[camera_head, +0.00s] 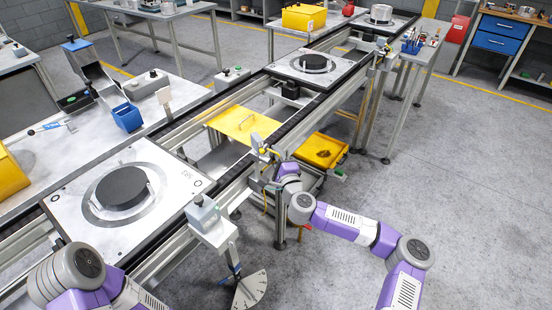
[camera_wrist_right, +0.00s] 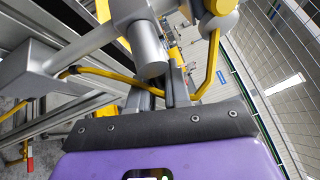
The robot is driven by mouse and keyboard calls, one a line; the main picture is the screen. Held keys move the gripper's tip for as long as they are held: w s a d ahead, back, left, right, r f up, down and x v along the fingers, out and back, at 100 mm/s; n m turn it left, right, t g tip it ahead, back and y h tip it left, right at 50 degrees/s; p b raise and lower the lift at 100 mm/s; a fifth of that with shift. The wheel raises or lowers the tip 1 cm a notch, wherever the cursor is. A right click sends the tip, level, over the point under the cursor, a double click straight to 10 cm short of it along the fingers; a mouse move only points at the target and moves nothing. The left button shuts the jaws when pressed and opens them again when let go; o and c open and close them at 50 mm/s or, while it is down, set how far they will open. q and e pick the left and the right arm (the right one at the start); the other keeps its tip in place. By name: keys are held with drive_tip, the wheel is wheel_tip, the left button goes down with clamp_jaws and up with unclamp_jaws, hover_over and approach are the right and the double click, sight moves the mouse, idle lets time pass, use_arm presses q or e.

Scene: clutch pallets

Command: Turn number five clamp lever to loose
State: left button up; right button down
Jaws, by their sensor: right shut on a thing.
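In the head view my right gripper (camera_head: 268,166) is at the side of the conveyor rail, in the middle of the picture. It is shut on a clamp lever (camera_head: 258,143), whose yellow and grey parts show just above it. In the right wrist view, a grey cylindrical part (camera_wrist_right: 150,55) and a yellow bar (camera_wrist_right: 211,62) stand beyond the purple gripper body. The grip itself is small and partly hidden, and no number can be read on the lever. My left arm shows at the bottom left of the head view, but its gripper is not in view.
A pallet with a dark clutch disc (camera_head: 122,186) lies on the near conveyor, and another pallet (camera_head: 314,65) lies farther back. A yellow cover (camera_head: 243,122) and a yellow bin (camera_head: 321,150) are near the gripper. A grey post-mounted box (camera_head: 203,212) stands in front. Floor at right is clear.

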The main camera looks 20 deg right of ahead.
drive_tip(key=c, duration=1.2)
unclamp_jaws()
drive_tip(key=shift+o, duration=0.2)
drive_tip(key=s+p, duration=0.1)
drive_tip(key=s, duration=0.6)
drive_tip(key=shift+s+d+f, duration=0.25)
drive_tip(key=shift+s, duration=0.05)
